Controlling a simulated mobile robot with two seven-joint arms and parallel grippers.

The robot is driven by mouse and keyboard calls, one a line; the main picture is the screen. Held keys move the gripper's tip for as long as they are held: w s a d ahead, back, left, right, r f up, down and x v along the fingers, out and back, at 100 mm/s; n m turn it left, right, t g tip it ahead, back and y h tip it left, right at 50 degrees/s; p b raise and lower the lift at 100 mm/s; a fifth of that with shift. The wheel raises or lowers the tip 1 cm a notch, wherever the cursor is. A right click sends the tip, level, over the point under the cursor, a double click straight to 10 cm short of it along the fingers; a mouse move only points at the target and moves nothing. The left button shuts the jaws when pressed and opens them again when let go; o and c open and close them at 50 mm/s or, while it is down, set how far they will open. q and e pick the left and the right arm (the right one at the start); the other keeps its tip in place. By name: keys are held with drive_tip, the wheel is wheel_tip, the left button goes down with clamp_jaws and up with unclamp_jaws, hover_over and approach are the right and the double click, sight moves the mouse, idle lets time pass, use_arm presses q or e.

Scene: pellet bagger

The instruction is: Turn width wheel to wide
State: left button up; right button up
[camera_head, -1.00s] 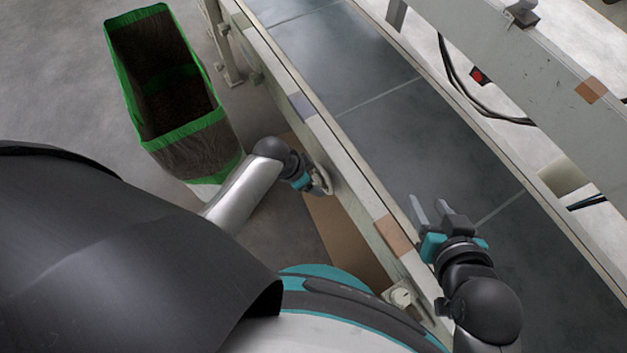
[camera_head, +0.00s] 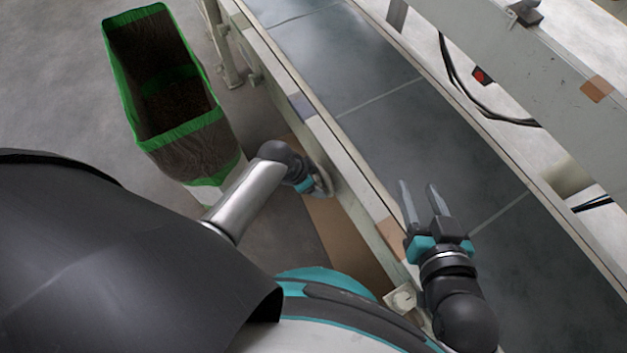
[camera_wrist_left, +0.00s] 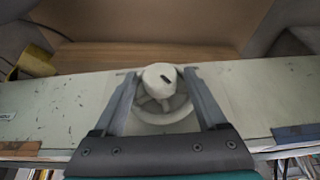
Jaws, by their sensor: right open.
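The width wheel (camera_wrist_left: 163,98) is a pale round handwheel with a raised white hub, on the side of the pale machine rail. In the left wrist view, my left gripper (camera_wrist_left: 160,73) has its two fingers spread on either side of the hub, with small gaps showing. The fingers overlap the rim; whether they touch it I cannot tell. In the head view my left gripper (camera_head: 318,186) is at the rail's near side, and the wheel is mostly hidden there. My right gripper (camera_head: 418,188) is open and empty above the conveyor belt.
The dark conveyor belt (camera_head: 385,140) runs diagonally behind the pale rail (camera_head: 345,175). An open green-edged bag (camera_head: 190,135) of dark pellets stands on the floor at left. A pale fitting (camera_head: 400,298) sits lower on the rail. A grey beam (camera_head: 545,70) crosses the upper right.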

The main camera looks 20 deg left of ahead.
use_arm(q)
clamp_jaws()
idle(0.4)
drive_tip(key=shift+a, duration=0.15)
use_arm(e)
drive_tip(key=shift+f, duration=0.1)
use_arm(q)
drive_tip(key=shift+w+g+h, duration=0.1)
drive_tip(key=shift+g+h, duration=0.3)
drive_tip(key=shift+h, duration=0.2)
drive_tip(key=shift+a, duration=0.1)
drive_tip(key=shift+w+f+n+g+h+b, duration=0.15)
drive_tip(key=shift+n+g+h+b, duration=0.25)
drive_tip(key=shift+g+h+b, duration=0.4)
drive_tip(key=shift+g+h, duration=0.3)
drive_tip(key=shift+h, duration=0.4)
drive_tip(key=shift+n+h+b, duration=0.3)
drive_tip(key=shift+h, duration=0.1)
use_arm(e)
drive_tip(key=a+r+t, duration=0.1)
drive_tip(key=t, duration=0.1)
drive_tip(key=s+a+r+t+y, duration=0.1)
drive_tip(key=shift+a+r+m+t+y, duration=0.25)
drive_tip(key=shift+r+m+t+y, duration=0.05)
drive_tip(key=shift+m+t, duration=0.1)
use_arm(q)
drive_tip(key=shift+g, duration=0.4)
